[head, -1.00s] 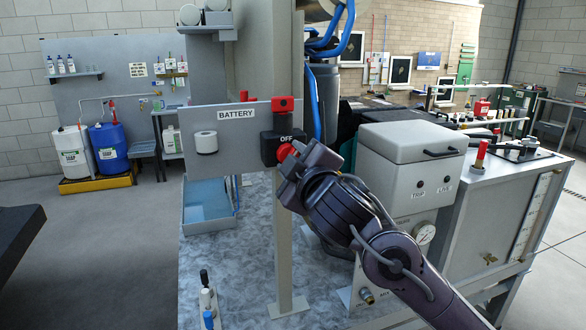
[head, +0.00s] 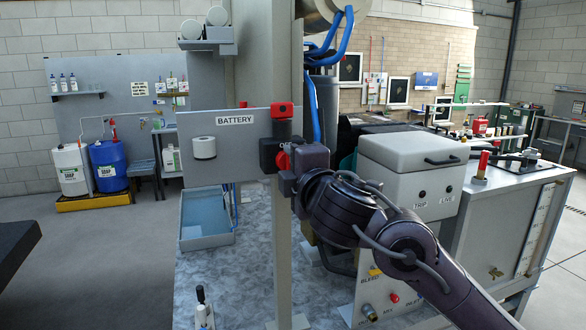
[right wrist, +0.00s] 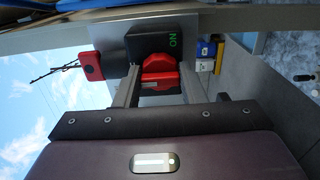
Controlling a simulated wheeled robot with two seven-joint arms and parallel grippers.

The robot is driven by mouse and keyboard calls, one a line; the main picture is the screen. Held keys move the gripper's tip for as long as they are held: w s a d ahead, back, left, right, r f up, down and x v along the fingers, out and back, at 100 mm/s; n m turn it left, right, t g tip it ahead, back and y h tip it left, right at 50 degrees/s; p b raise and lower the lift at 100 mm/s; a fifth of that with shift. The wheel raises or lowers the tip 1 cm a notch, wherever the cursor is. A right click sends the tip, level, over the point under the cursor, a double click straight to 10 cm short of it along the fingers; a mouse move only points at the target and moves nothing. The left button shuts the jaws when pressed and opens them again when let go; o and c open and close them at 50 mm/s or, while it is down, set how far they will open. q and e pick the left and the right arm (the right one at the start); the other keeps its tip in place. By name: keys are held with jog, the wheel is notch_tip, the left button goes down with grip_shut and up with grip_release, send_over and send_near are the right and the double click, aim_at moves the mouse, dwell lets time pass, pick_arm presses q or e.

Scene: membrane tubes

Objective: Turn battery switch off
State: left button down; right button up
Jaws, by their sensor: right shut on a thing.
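The battery switch is a black box (head: 268,151) on a grey panel labelled BATTERY (head: 235,120). Its red knob (head: 283,160) is partly hidden by my right gripper (head: 292,172) in the head view. A label above the knob is mostly covered there. In the right wrist view, my right gripper's two fingers (right wrist: 160,88) are shut on the sides of the red knob (right wrist: 159,66). Green ON lettering (right wrist: 172,41) shows on the black box beside the knob. My left gripper is not in view.
A red block (head: 282,109) sits above the switch, and a white round fitting (head: 204,146) is on the panel's left. A grey post (head: 282,240) stands below the switch. A light grey box with a handle (head: 413,165) is to the right, close to my right arm.

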dwell(0.4)
jog(key=o, duration=1)
jog(key=v, duration=0.7)
jog(key=shift+s+d, duration=0.1)
jog(key=shift+s, duration=0.25)
